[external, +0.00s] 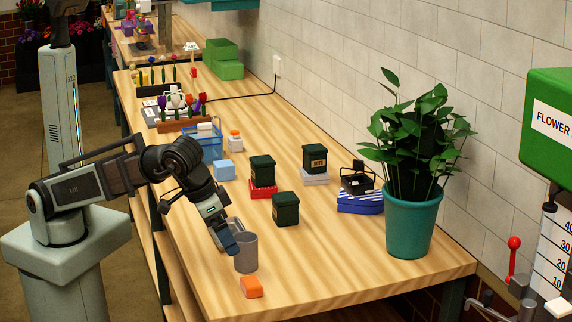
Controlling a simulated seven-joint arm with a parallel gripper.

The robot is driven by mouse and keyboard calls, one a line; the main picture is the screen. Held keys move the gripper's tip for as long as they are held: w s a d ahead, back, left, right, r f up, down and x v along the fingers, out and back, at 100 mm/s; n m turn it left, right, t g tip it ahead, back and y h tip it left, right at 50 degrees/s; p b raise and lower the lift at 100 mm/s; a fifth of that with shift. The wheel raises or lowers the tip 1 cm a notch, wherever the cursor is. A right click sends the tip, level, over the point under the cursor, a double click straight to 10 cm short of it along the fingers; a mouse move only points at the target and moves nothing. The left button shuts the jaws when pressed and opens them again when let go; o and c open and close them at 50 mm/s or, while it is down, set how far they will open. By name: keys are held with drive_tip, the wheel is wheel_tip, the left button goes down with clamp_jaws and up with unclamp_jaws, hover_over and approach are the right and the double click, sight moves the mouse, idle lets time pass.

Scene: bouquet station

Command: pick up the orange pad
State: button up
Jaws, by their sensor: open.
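The orange pad (251,288) looks like a small orange block and lies on the wooden bench near its front left edge. It stands apart from the grey cup (246,253), which is just behind it. My gripper (229,242) points down beside the cup's left side, above and behind the orange pad. It is open. Its fingertips are small and dark here, and I cannot tell whether they touch the cup. A second small orange and white item (235,142) sits farther back by the blue basket (208,142).
A dark green canister (286,209) stands behind the cup, with others on red and light grey blocks. A teal potted plant (408,225) stands at the right. A light blue block (225,170) lies farther back. The bench right of the orange pad is clear.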

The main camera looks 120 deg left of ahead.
sight(250, 281)
drive_tip(key=shift+x, duration=6.85)
drive_tip(key=shift+d, duration=0.1)
drive_tip(key=c, duration=1.1)
